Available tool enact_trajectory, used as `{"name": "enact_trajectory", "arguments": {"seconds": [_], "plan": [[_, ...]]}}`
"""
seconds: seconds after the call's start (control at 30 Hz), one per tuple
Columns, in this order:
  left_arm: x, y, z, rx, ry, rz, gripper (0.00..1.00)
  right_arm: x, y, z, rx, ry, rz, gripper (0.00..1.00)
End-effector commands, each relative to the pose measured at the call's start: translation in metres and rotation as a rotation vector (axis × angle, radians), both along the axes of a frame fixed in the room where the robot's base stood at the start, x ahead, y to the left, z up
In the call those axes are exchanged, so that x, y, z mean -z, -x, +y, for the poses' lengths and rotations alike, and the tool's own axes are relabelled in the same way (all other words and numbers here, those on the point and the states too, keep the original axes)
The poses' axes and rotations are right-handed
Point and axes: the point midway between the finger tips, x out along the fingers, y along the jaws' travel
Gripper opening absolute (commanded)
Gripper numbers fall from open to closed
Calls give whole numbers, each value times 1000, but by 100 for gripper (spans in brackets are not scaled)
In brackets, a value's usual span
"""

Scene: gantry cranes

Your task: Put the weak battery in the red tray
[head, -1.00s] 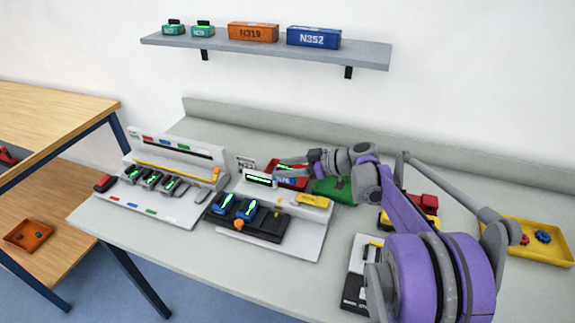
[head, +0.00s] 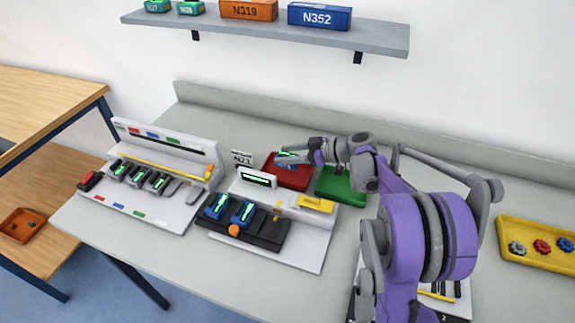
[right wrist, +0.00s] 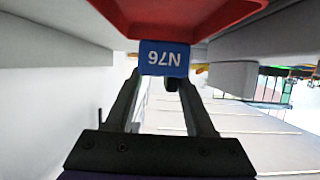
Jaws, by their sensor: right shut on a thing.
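My right gripper (head: 290,155) is over the back part of the red tray (head: 296,178) on the bench. The red tray also shows at the top of that view (right wrist: 190,12), close to the battery. I cannot tell if the battery touches the tray. Two more blue batteries (head: 216,207) (head: 243,212) with green bars sit in the black tester (head: 270,234). My left gripper is not in view.
A green tray (head: 340,184) stands right of the red tray. A white panel with a green-lit display (head: 258,179) stands in front of it. A rack with several grey-and-green cells (head: 140,178) is at the left. A yellow tray with gears (head: 540,262) is at the right.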

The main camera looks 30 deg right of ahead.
Motion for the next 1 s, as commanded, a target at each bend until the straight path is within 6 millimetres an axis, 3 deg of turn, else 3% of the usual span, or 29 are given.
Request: {"name": "enact_trajectory", "arguments": {"seconds": [0.37,0.67,0.7,0.83,1.0], "plan": [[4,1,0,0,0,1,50,41,0,0,1,0,-1,0],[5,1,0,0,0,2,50,43,0,0,1,0,0,0],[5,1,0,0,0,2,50,43,0,0,1,0,0,60],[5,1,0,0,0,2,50,43,0,0,1,0,0,83],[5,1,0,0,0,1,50,43,0,0,1,0,0,84]]}}
